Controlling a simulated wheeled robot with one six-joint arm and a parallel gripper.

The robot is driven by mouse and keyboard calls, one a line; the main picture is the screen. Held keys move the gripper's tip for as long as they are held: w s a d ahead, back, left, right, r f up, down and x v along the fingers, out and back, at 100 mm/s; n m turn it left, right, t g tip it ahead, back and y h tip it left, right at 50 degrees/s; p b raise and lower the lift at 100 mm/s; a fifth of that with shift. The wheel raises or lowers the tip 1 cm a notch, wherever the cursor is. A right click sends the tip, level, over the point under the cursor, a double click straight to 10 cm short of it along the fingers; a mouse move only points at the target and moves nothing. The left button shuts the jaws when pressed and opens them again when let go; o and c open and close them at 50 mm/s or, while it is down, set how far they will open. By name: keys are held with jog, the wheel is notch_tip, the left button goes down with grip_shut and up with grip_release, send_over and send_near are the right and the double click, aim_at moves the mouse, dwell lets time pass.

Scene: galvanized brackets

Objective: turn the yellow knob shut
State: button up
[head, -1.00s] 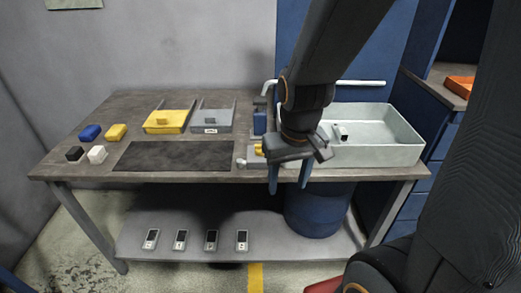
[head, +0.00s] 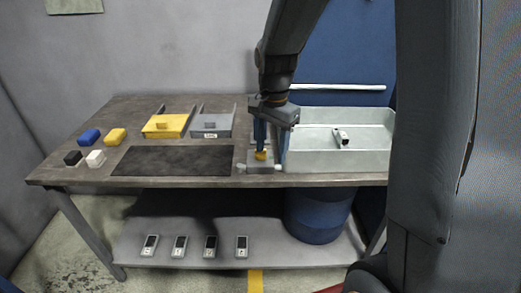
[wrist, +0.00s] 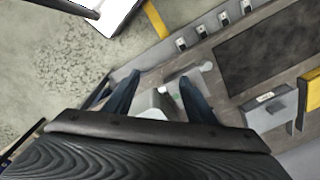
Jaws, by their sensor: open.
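I cannot tell whether a finger touches the knob. In the wrist view the open fingers of my gripper (wrist: 160,86) frame part of the grey fixture, and no yellow of the knob shows there.
The pale basin (head: 375,158) stands close on the right, holding a small metal part (head: 341,137). A dark mat (head: 175,161) lies to the left. Yellow (head: 168,127) and grey (head: 211,124) trays stand behind it. Small blocks lie at far left.

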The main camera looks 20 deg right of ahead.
aim_at(262, 156)
jog(key=w+m, duration=0.9)
jog(key=w, duration=0.2)
jog(key=shift+f+m+g+b, duration=0.1)
jog(key=shift+m+g+b, duration=0.3)
jog(key=shift+f, duration=0.1)
jog(key=shift+f+p, duration=1.05)
jog(key=shift+f, duration=2.75)
jog(key=c, duration=1)
